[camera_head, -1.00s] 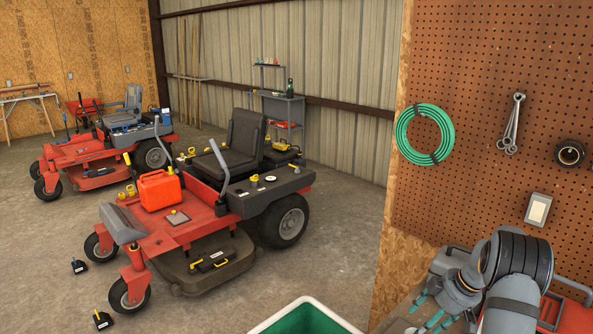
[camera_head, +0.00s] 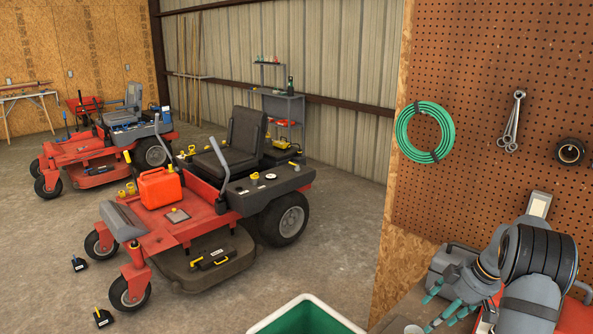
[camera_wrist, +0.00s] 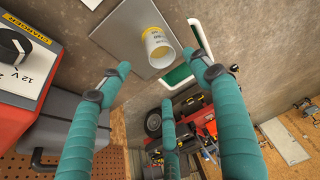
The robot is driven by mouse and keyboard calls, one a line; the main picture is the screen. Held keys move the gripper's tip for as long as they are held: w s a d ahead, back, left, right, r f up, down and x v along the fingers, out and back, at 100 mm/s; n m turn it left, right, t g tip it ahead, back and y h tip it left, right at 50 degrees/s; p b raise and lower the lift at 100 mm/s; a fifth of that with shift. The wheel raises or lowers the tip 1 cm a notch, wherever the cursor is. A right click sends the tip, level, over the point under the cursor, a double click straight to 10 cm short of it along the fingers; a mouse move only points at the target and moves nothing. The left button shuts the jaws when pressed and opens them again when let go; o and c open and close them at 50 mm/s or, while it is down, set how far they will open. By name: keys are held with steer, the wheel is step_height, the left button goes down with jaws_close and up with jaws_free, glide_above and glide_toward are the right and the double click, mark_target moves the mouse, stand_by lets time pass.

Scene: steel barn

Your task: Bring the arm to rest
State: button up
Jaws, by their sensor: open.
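My gripper (camera_head: 447,307) is at the lower right of the head view, in front of the pegboard wall. Its teal fingers are spread apart and hold nothing. In the wrist view the gripper (camera_wrist: 166,80) shows three teal fingers with open space between them. A white and yellow cylinder (camera_wrist: 158,48) stands on a grey surface (camera_wrist: 125,35) beyond the fingertips, apart from them. My arm is bent, and its dark ribbed joint is near the right edge of the head view.
A red charger (camera_wrist: 25,60) marked 12 V is close on the left in the wrist view. A white-rimmed green bin (camera_head: 306,303) stands at the bottom. The pegboard (camera_head: 480,130) holds a green hose (camera_head: 402,132). Red mowers (camera_head: 160,228) stand on the open floor.

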steer(key=p+x, duration=0.2)
steer(key=x, duration=0.7)
steer(key=shift+a+f, duration=0.2)
steer(key=shift+f, duration=0.2)
steer(key=r, duration=0.1)
steer(key=d+r+b, duration=0.1)
steer(key=r, duration=0.1)
steer(key=r+b, duration=0.1)
steer(key=shift+w+d+r, duration=0.15)
steer(key=shift+d+r, duration=0.1)
steer(key=shift+r, duration=0.15)
steer(key=d+r, duration=0.6)
steer(key=d, duration=0.4)
steer(key=m+t+h+b, duration=0.1)
steer(key=m+b, duration=0.2)
steer(key=m, duration=0.1)
glide_toward(419, 332)
steer(key=s+a+r, duration=0.3)
steer(key=r, duration=0.2)
steer(key=s+a+m+b, duration=0.2)
steer(key=s+a, duration=0.4)
steer(key=s+a+m+h+b, duration=0.1)
steer(key=s+a+m, duration=0.1)
steer(key=s+a, duration=0.3)
steer(key=s+a+m+h+b, duration=0.1)
steer(key=s+a, duration=0.4)
steer(key=s, duration=0.8)
steer(key=shift+a+f+m+t+b, duration=0.15)
steer(key=shift+a+m+t+b, duration=0.25)
steer(key=shift+m+b, duration=0.1)
